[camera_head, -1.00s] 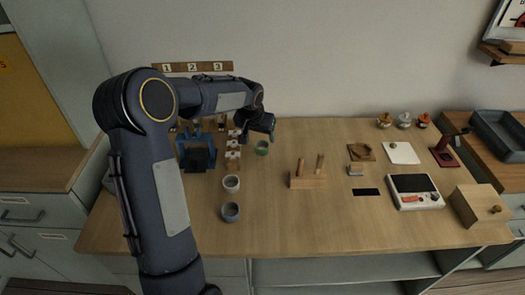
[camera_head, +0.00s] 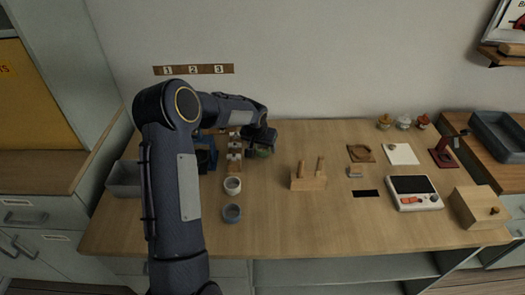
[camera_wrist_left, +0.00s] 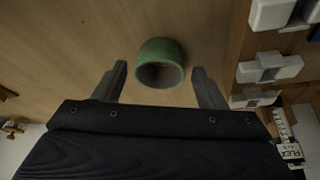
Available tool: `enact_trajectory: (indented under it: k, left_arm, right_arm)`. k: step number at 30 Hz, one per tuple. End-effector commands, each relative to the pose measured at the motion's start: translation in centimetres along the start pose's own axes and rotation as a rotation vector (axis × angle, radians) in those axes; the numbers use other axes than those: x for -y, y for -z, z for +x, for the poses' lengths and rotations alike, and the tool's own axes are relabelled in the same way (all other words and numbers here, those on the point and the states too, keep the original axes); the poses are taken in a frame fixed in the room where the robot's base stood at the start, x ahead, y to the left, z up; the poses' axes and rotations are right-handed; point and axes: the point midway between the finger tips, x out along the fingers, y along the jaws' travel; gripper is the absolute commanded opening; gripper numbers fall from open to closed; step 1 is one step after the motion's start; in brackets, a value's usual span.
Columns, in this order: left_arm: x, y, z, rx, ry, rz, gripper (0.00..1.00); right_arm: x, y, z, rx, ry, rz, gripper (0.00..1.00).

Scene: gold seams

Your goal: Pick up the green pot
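The green pot (camera_wrist_left: 161,62) stands on the table between the two spread fingers of my left gripper (camera_wrist_left: 160,84) in the left wrist view. The fingers are open, with a gap on each side of the pot, and their tips reach about level with its near part. In the head view the green pot (camera_head: 264,153) is mostly hidden under my left gripper (camera_head: 262,140). My right gripper is not in view.
White-topped blocks (camera_wrist_left: 270,68) stand in a row beside the gripper. A wooden block with two pegs (camera_head: 308,178) stands to the right. A scale-like device (camera_head: 414,192) and wooden box (camera_head: 478,206) are further right. The table's front middle is clear.

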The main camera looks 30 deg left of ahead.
Motion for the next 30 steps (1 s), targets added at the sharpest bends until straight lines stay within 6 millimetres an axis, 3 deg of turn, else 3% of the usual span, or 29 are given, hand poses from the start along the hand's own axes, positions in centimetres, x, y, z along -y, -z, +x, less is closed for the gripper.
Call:
enact_trajectory:
  k: [2, 9, 22, 26, 30]
  left_arm:
    - [0.0, 0.0, 0.0, 0.0, 0.0, 0.0, 0.54]
    - [0.0, 0.0, 0.0, 0.0, 0.0, 0.0, 0.23]
    - [0.0, 0.5, -1.0, -0.003, 0.0, -0.002, 0.22]
    - [0.0, 1.2, -2.8, -0.005, 0.001, 0.0, 0.22]
    - [-1.7, 1.0, -5.6, -0.005, -0.002, 0.003, 0.22]
  right_arm:
    - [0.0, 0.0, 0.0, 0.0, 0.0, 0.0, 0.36]
    - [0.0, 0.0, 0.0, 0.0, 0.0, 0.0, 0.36]
    - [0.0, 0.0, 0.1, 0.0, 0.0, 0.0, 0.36]
    - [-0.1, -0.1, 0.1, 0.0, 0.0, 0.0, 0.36]
    - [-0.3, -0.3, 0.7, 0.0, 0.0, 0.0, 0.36]
